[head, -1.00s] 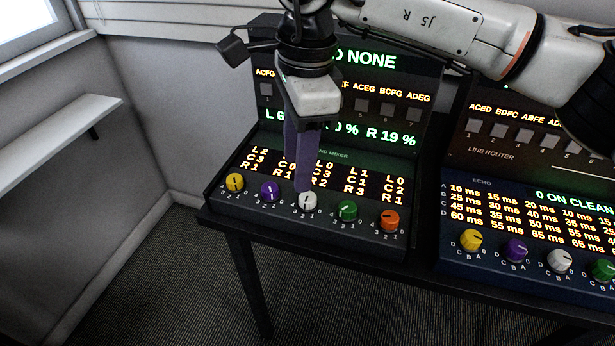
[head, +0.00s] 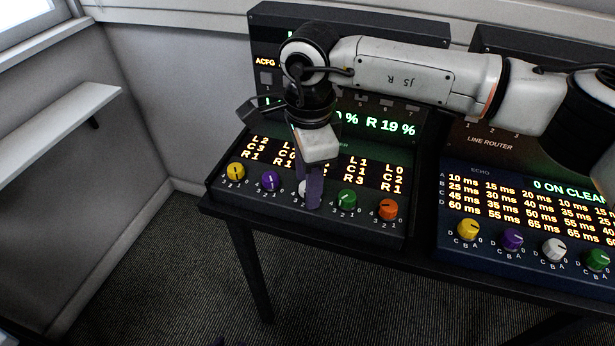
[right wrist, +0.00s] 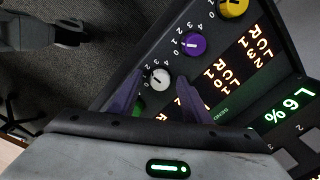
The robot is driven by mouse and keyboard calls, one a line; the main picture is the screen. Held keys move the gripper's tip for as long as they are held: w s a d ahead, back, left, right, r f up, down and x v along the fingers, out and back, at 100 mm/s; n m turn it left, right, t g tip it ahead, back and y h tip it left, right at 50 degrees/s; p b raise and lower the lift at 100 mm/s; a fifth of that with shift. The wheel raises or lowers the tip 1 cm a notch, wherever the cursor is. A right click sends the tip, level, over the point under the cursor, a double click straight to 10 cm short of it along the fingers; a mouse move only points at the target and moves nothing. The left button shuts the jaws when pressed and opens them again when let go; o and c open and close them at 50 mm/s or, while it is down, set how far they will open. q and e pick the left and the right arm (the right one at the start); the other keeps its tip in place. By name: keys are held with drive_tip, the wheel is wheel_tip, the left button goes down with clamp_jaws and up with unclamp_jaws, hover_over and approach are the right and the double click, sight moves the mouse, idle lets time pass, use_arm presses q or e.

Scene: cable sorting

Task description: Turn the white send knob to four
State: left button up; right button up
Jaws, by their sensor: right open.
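The white send knob (head: 303,188) is the middle one in the row on the left mixer panel (head: 325,232). In the head view my right gripper (head: 314,196) points down at it, and a purple finger hides the knob's right part. In the right wrist view the white knob (right wrist: 160,78) sits between the two open purple fingertips (right wrist: 160,84), with a gap showing on each side. Whether the fingers reach down around its sides is hard to tell. Its pointer is too small to read there. My left gripper is out of view.
A purple knob (head: 270,181) and a green knob (head: 346,199) flank the white one closely. A yellow knob (head: 236,172) and an orange knob (head: 387,209) are at the row's ends. The echo panel (head: 470,248) stands to the right on the same black table.

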drive_tip(key=c, duration=1.1)
drive_tip(key=shift+o, duration=0.3)
